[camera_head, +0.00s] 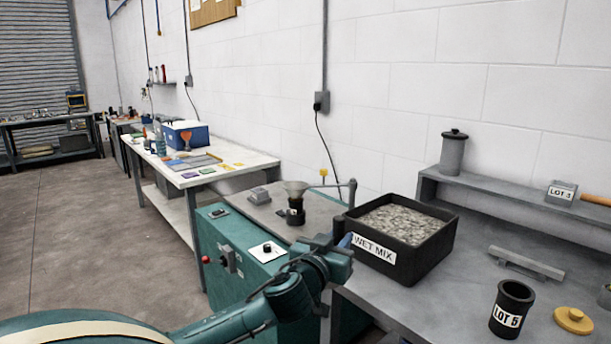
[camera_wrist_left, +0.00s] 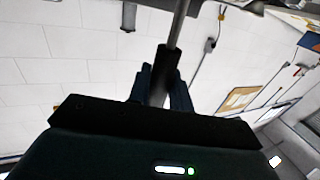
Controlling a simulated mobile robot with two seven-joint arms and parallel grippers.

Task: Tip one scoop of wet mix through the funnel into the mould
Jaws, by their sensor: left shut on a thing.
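The metal funnel (camera_head: 296,187) sits on top of a small dark labelled mould (camera_head: 295,214) on the grey top of the teal machine. A black tub marked WET MIX (camera_head: 377,268) stands to the right, filled with grey lumpy mix (camera_head: 405,222). My left gripper (camera_head: 343,243) is at the tub's left front corner. In the left wrist view it (camera_wrist_left: 160,85) is shut on the dark handle of a tool, seemingly the scoop, whose grey rod (camera_wrist_left: 180,25) runs out of the top of the picture. The mould's inside is hidden.
A black LOT 5 cup (camera_head: 511,310) and a yellow lid (camera_head: 574,320) stand on the right bench, near a grey bar (camera_head: 527,263). An upright post with a side arm (camera_head: 352,194) stands between funnel and tub. A white table (camera_head: 228,171) lies behind, left.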

